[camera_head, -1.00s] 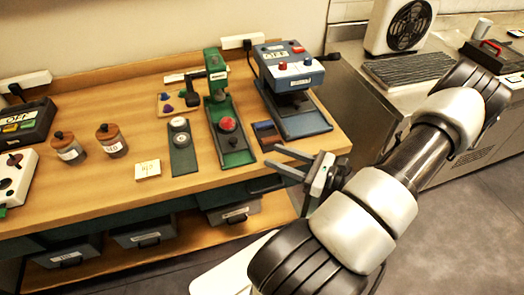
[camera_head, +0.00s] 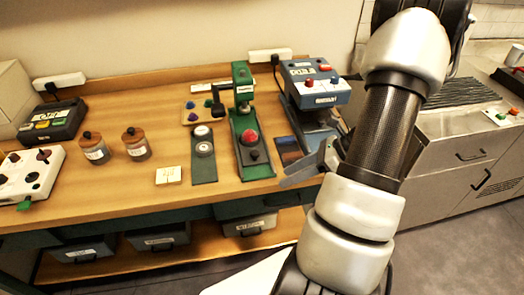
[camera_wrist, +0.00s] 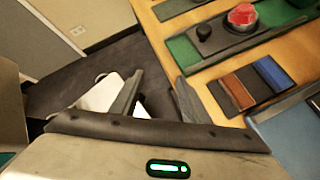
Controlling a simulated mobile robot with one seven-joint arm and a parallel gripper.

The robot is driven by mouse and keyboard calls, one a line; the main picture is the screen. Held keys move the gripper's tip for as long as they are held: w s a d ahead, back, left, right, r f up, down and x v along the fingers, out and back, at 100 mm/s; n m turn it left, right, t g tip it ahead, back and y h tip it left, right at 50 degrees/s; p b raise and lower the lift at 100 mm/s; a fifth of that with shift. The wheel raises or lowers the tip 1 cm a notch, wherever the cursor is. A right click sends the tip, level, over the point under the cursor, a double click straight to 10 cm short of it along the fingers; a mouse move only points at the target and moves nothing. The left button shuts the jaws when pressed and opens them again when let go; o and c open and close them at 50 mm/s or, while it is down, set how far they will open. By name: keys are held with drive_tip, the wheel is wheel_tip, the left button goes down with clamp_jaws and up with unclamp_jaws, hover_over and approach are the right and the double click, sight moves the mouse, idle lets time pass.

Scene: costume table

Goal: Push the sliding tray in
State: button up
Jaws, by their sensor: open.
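I cannot tell for certain which part is the sliding tray. A green press (camera_head: 241,95) on the table has a long green tray-like base (camera_head: 262,172) reaching toward the front edge, with a red button (camera_head: 249,137) and a black knob on it. This base also shows in the wrist view (camera_wrist: 183,52). The blue machine (camera_head: 317,88) has a flat blue base, partly hidden by my arm. My gripper (camera_head: 303,168) is open and empty near the table's front edge, right of the green base. In the wrist view its fingers (camera_wrist: 158,90) are apart with nothing between them.
A small panel with red-brown and blue halves (camera_wrist: 251,85) lies close to my gripper. A dark gauge plate (camera_head: 204,168), a note block (camera_head: 169,175) and two lidded jars stand to the left. Labelled bins (camera_head: 159,238) sit under the table. A metal counter (camera_head: 455,135) is at right.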

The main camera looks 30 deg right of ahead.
drive_tip(key=w+r+g+h, duration=0.2)
drive_tip(key=w+r+h, duration=0.1)
drive_tip(key=r, duration=0.3)
drive_tip(key=m+t+h, duration=0.1)
drive_tip(key=m+h, duration=0.1)
drive_tip(key=h, duration=0.2)
approach(255, 153)
drive_tip(key=b+x, duration=0.4)
drive_tip(key=x, duration=0.3)
drive_tip(key=shift+w+f, duration=0.2)
drive_tip(key=shift+f, duration=0.2)
clamp_jaws()
